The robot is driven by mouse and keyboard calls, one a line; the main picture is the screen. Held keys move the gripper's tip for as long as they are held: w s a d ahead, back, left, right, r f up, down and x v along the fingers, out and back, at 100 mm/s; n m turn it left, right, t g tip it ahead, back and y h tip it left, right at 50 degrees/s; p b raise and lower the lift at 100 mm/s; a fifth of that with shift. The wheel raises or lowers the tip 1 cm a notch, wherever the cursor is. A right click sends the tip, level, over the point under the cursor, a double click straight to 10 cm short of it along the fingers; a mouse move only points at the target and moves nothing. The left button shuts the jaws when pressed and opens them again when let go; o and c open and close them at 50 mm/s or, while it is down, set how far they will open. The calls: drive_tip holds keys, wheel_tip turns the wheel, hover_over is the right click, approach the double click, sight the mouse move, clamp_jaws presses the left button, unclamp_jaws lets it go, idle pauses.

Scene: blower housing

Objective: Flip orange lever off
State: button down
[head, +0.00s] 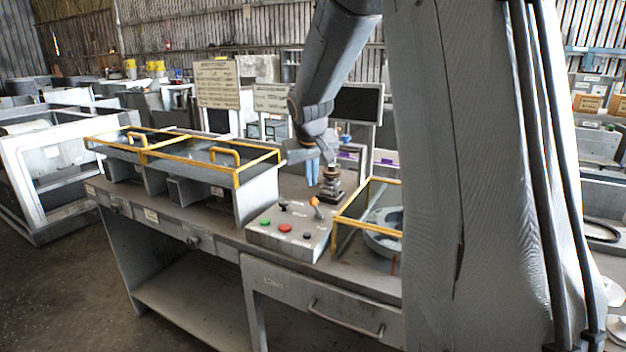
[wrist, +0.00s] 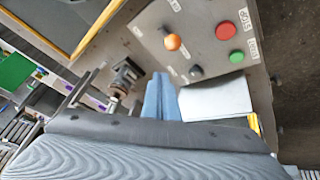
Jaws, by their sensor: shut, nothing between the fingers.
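The orange lever (head: 315,203) stands up from the top of a grey control box (head: 262,233) on the workbench in the head view. In the wrist view the orange knob of the lever (wrist: 172,42) shows on the box face (wrist: 200,20), beyond my fingertips. My gripper (wrist: 161,80) is shut and empty, its blue fingers together, apart from the lever. In the head view my gripper (head: 312,172) hangs just above and behind the box. The lever's base is partly hidden by its knob in the wrist view.
On the box are a red button (head: 285,228), a green button (head: 265,222) and black knobs (head: 283,205). A yellow-edged tray rack (head: 190,150) stands to the left, and a yellow-framed bin (head: 345,222) to the right. A dark metal fitting (head: 331,186) stands close behind the box.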

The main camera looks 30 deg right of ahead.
drive_tip(key=s+a+r+b, duration=0.1)
drive_tip(key=s+a+r, duration=0.3)
drive_tip(key=a+r, duration=0.1)
drive_tip(key=shift+s+a+r+b, duration=0.4)
drive_tip(key=shift+a, duration=0.15)
idle(0.4)
drive_tip(key=s+a+f+g+y, duration=0.1)
drive_tip(key=s+a+f, duration=0.4)
drive_tip(key=s+f, duration=0.5)
drive_tip(key=s+a+f+n+g+y, duration=0.1)
drive_tip(key=s+a+f+g, duration=0.3)
drive_tip(key=s+f, duration=0.6)
drive_tip(key=s+a, duration=0.1)
drive_tip(key=s, duration=0.3)
drive_tip(key=shift+s+a+f+n+y, duration=0.15)
drive_tip(key=shift+a+n+y, duration=0.15)
drive_tip(key=shift+y, duration=0.1)
